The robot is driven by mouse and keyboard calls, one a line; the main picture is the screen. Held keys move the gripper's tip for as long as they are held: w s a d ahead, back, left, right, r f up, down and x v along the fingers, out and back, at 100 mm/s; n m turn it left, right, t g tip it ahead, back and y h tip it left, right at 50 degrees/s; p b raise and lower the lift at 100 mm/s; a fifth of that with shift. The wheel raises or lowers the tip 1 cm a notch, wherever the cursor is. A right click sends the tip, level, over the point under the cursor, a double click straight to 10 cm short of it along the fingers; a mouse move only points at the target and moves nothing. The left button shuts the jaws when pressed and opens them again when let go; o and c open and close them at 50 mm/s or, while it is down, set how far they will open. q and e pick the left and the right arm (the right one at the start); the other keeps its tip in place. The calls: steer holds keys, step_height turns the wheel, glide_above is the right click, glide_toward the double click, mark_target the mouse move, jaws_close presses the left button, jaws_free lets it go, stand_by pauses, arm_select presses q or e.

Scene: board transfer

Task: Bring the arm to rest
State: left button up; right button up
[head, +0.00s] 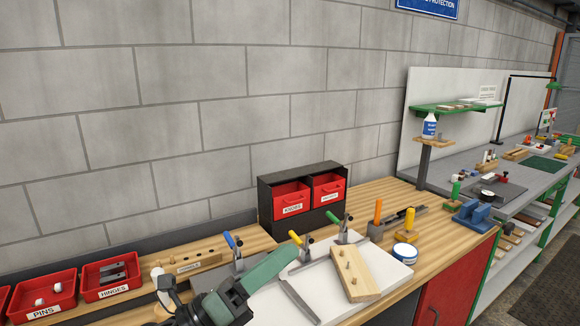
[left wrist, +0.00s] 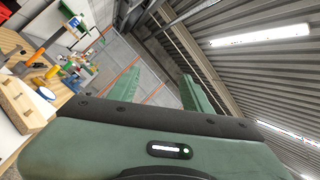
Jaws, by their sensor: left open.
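My left gripper (head: 268,268), green with dark joints, is at the bottom centre of the head view, above the near part of the workbench. In the left wrist view its two green fingers (left wrist: 158,50) stand apart with nothing between them. A wooden board (head: 362,283) with small pegs leans on a white panel (head: 395,272) to the right of the gripper. It also shows at the left edge of the left wrist view (left wrist: 22,103). The gripper is apart from the board. My right gripper is not in view.
Toggle clamps with blue, yellow and green handles stand near the gripper. A black cabinet (head: 266,196) with red drawers is behind. Red bins labelled PINS (head: 45,312) and HINGES (head: 105,296) are left. A blue vise (head: 474,216) and a white tub (head: 404,252) are right.

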arm_select(q)
steer(key=w+a+f+n+t+y, duration=0.2)
steer(key=a+f+n+t+y, duration=0.3)
steer(key=n+y, duration=0.5)
steer(key=w+a+f+n+t+y, duration=0.25)
steer(key=a+f+n+y, duration=0.35)
steer(key=n, duration=0.7)
steer(key=s+a+f+n+g+y, duration=0.25)
steer(key=s+a+f+n, duration=0.2)
steer(key=f, duration=0.25)
steer(key=s+a+f+n+g+y, duration=0.25)
steer(key=s+f+n+g, duration=0.2)
steer(key=f, duration=0.35)
steer(key=s+f+n+g+h, duration=0.1)
steer(key=s+f+n+g, duration=0.25)
steer(key=s+f, duration=0.45)
steer(key=s+f+n+g, duration=0.3)
steer(key=s+f+g, duration=0.15)
steer(key=s, duration=0.85)
step_height(320, 180, down, 25)
steer(key=g, duration=0.2)
steer(key=s+a+f, duration=0.2)
steer(key=s+f, duration=0.6)
steer(key=s+a+f+m+g, duration=0.1)
steer(key=s+f, duration=0.7)
steer(key=s, duration=0.1)
steer(key=shift+s+a+f, duration=0.15)
steer(key=shift+a+f, duration=0.15)
steer(key=shift+a, duration=0.05)
